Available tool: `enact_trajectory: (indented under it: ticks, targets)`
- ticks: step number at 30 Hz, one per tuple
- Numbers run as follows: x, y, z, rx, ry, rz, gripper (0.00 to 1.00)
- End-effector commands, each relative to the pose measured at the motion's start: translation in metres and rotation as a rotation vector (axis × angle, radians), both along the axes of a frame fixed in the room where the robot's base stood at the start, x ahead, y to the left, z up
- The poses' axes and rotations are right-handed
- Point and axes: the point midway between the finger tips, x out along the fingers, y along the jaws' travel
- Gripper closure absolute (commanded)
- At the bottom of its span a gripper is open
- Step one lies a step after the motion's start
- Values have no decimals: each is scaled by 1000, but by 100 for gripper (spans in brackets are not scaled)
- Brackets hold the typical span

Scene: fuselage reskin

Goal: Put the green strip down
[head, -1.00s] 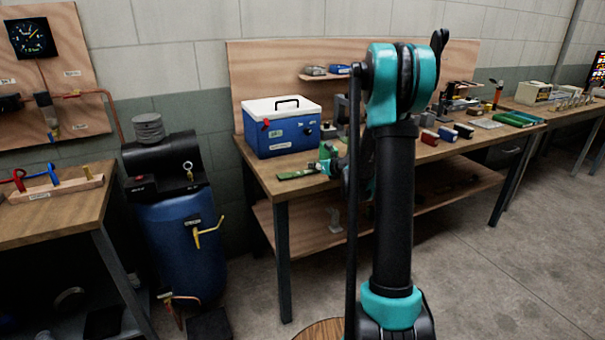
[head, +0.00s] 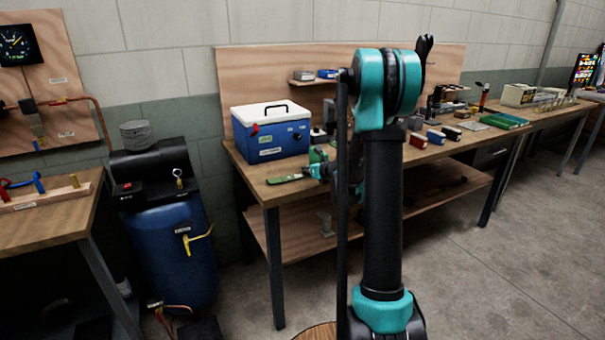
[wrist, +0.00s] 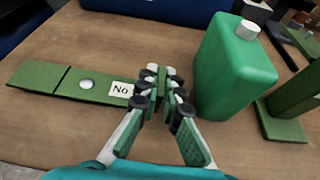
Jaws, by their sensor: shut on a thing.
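The green strip (wrist: 45,80) is long and flat, with a dark line across it, a round light button and a white label reading "No". In the wrist view my gripper (wrist: 160,82) is shut on its right end, and the strip reaches out to the left, low at the wooden bench top. I cannot tell whether its whole underside touches the wood. In the head view the strip (head: 287,179) shows near the bench's front left corner, with my gripper (head: 318,168) at its right end, partly hidden by my arm.
A green can with a pale cap (wrist: 235,65) stands close right of my gripper. A green bracket-like piece (wrist: 290,105) is further right. A blue box with a white lid (head: 270,133) stands behind on the bench (head: 250,183). Bare wood lies in front of the strip.

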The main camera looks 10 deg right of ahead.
Motion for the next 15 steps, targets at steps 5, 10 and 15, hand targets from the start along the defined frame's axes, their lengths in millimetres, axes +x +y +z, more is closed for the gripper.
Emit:
enact_trajectory:
  ticks: [5,10,15]
  targets:
    - [0,0,12,0,0,0,100]
    - [-1,0,40,0,0,0,100]
    - [-1,0,88,0,0,0,100]
